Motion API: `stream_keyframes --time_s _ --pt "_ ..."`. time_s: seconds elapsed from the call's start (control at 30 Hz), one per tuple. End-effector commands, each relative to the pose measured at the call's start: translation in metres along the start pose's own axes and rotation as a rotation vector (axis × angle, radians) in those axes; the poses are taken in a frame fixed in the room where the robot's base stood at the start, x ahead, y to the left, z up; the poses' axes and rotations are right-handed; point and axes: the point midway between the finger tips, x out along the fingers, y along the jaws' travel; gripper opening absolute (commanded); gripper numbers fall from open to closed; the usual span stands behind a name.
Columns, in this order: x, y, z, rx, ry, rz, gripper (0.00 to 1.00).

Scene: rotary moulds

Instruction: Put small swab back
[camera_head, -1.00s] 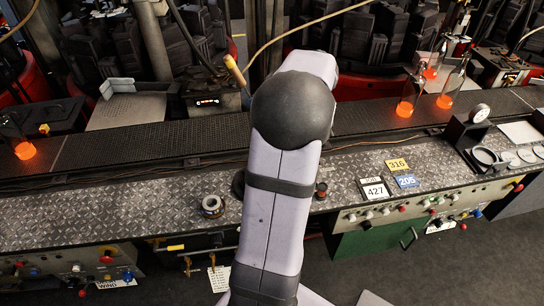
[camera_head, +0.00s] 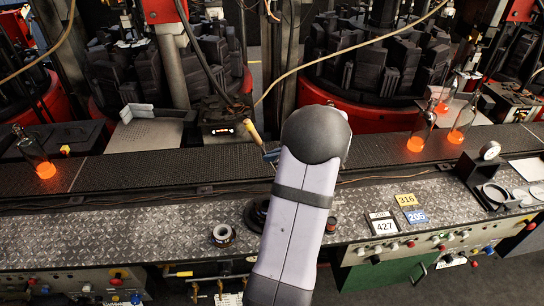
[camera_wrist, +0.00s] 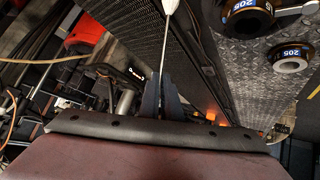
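The swab (camera_head: 254,132) has a tan head on a thin shaft in the head view. It stands out up and left from the end of my arm, in front of the conveyor's far edge. In the wrist view the swab (camera_wrist: 171,7) shows as a pale end on a thin rod running down between the fingers. My gripper (camera_wrist: 161,82) has dark blue fingers close together around that rod. In the head view my gripper (camera_head: 270,155) is mostly hidden behind my arm link. No holder for the swab can be made out.
Hot bottles (camera_head: 421,128) stand on the conveyor (camera_head: 400,150). Number plates (camera_head: 383,223) lie right of my arm. Moulds stand behind.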

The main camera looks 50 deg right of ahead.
Motion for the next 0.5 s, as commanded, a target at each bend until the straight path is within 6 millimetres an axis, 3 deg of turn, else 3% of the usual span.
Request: stream_keyframes --time_s 0.5 --pt "0.0077 -0.0025 0.0089 -0.001 0.000 0.002 0.00"
